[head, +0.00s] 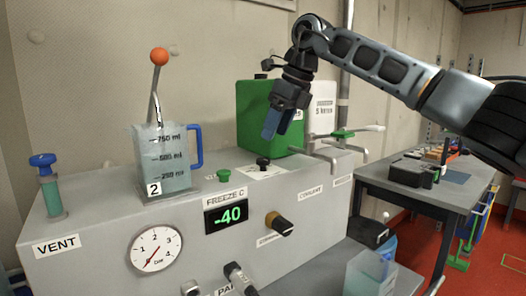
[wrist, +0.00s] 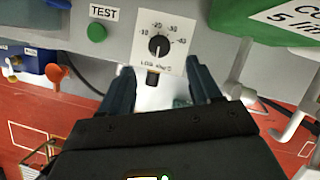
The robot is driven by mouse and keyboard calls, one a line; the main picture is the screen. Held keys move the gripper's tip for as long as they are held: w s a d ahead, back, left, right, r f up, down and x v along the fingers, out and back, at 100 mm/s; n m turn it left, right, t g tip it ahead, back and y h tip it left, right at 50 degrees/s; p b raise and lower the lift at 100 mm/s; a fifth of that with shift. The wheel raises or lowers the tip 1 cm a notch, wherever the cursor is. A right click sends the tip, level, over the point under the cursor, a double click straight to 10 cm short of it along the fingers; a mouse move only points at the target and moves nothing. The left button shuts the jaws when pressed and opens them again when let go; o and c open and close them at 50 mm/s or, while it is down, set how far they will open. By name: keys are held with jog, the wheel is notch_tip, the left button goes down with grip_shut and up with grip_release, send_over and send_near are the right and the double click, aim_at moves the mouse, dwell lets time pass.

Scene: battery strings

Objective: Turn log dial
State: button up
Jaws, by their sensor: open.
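The log dial (wrist: 158,45) is a small black knob on a white plate with a numbered scale and a "LOG degC" label. In the head view the log dial (head: 263,162) sits on top of the grey machine. Where its pointer stands is too small to read surely. My gripper (head: 276,122) is open and empty above the dial, with its blue fingers pointing down. In the wrist view my gripper (wrist: 160,70) has its fingers spread, and the dial shows beyond and between the tips, apart from them.
A green canister (head: 256,115) stands just behind the dial. A jug (head: 160,165) stands to the left. A green TEST button (wrist: 97,33) is beside the dial plate. The machine's front has a -40 display (head: 228,214), a gauge (head: 154,249) and an orange-black knob (head: 280,224).

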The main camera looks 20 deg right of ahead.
aim_at(264, 159)
jog(key=shift+p+x, duration=0.95)
jog(key=shift+x, duration=2.8)
jog(key=shift+s, duration=0.1)
jog(key=c, duration=1)
jog(key=shift+c, duration=0.2)
